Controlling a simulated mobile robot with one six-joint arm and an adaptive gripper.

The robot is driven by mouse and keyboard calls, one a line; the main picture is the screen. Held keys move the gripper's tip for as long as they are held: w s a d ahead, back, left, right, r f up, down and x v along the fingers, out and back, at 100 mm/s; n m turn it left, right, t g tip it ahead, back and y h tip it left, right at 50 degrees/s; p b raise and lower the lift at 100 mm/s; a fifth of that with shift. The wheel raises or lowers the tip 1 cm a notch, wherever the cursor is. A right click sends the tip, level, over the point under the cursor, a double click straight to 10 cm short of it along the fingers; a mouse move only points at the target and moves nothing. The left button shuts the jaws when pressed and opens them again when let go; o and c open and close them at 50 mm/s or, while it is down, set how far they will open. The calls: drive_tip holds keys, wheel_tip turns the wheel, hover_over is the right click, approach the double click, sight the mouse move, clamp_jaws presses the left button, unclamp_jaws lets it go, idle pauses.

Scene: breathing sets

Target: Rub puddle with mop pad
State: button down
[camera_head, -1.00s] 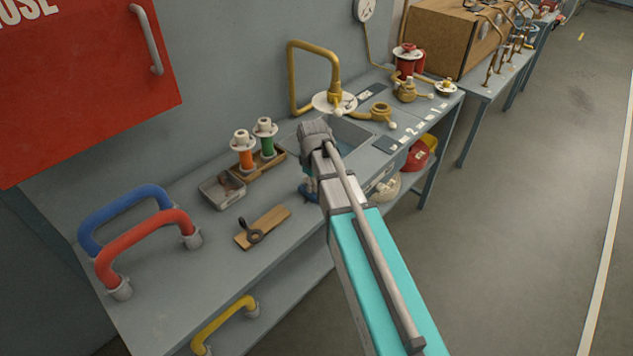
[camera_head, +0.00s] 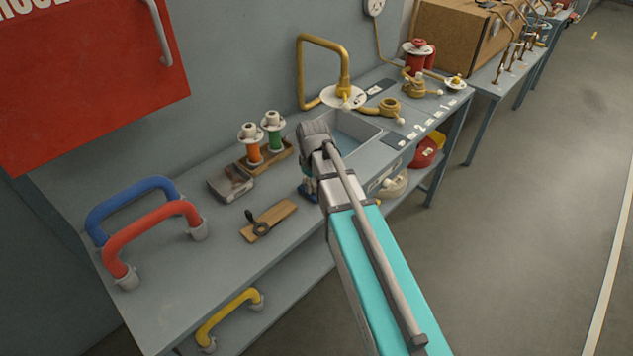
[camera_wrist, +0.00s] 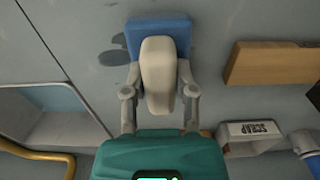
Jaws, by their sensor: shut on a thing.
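My gripper (camera_wrist: 160,100) is shut on the mop pad, with one finger on each side of its pale grip block (camera_wrist: 158,75). The pad's blue base (camera_wrist: 180,30) lies beyond the block in the wrist view. Any puddle under the pad is hidden. In the head view my arm covers most of the gripper, and a bit of the blue pad (camera_head: 308,190) shows beside the sink. I cannot tell whether the pad touches the bench.
The sink (camera_wrist: 55,110) with its brass tap (camera_head: 345,75) is close by. The SCRAP tin (camera_wrist: 252,135) and a wooden board (camera_wrist: 270,65) lie to the right in the wrist view. Spools (camera_head: 273,130) stand behind. Blue and red handles (camera_head: 150,225) rise at the bench's left.

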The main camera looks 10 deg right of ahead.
drive_tip(key=shift+s+a, duration=0.2)
drive_tip(key=shift+a, duration=0.05)
drive_tip(key=shift+s+a, duration=0.5)
drive_tip(key=shift+a, duration=0.2)
drive_tip(key=shift+s+a, duration=0.45)
drive_tip(key=shift+a, duration=0.2)
drive_tip(key=shift+f, duration=0.1)
drive_tip(key=shift+d, duration=0.1)
drive_tip(key=shift+w+d, duration=1.05)
drive_tip(key=shift+d, duration=0.3)
drive_tip(key=shift+w+d, duration=0.5)
drive_tip(key=shift+d, duration=0.25)
drive_tip(key=shift+w+d, duration=0.45)
drive_tip(key=shift+d, duration=0.25)
drive_tip(key=shift+w, duration=0.1)
